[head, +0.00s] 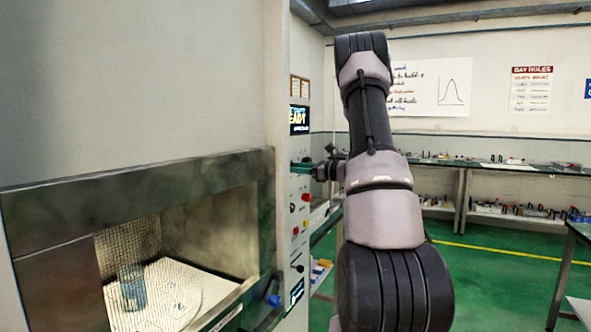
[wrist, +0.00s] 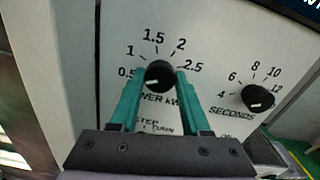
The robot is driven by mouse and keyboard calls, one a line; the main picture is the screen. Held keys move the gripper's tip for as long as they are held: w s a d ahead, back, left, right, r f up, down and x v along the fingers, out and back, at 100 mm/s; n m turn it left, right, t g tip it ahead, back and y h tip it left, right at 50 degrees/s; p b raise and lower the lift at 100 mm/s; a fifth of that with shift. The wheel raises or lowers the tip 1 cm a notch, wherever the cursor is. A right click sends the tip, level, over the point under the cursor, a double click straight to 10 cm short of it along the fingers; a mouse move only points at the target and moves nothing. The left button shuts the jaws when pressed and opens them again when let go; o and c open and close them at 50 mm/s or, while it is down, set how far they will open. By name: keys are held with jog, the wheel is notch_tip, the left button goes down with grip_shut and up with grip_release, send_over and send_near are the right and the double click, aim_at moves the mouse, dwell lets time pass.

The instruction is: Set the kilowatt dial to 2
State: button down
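The kilowatt dial (wrist: 159,76) is a round black knob on a pale panel, with 0.5, 1, 1.5, 2 and 2.5 printed around its top. Its small white mark sits at the lower left of the knob, pointing toward the low end, below 0.5. My gripper (wrist: 161,73) has its two green fingers on either side of this dial. The fingers look open around the knob; contact is not clear. In the head view my gripper (head: 303,165) is at the panel and hides the dial.
The seconds dial (wrist: 258,97) is close to the right of the kilowatt dial. A lit display (head: 299,120) is above on the control panel (head: 300,248). The open chamber (head: 215,240) at left holds a glass beaker (head: 132,287). Green floor lies to the right.

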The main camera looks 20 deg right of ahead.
jog(key=shift+m, duration=0.4)
jog(key=m, duration=2.5)
jog(key=shift+f+m, duration=0.1)
jog(key=shift+m, duration=0.3)
dwell(0.4)
jog(key=shift+c, duration=1.8)
grip_release()
jog(key=shift+d, duration=0.1)
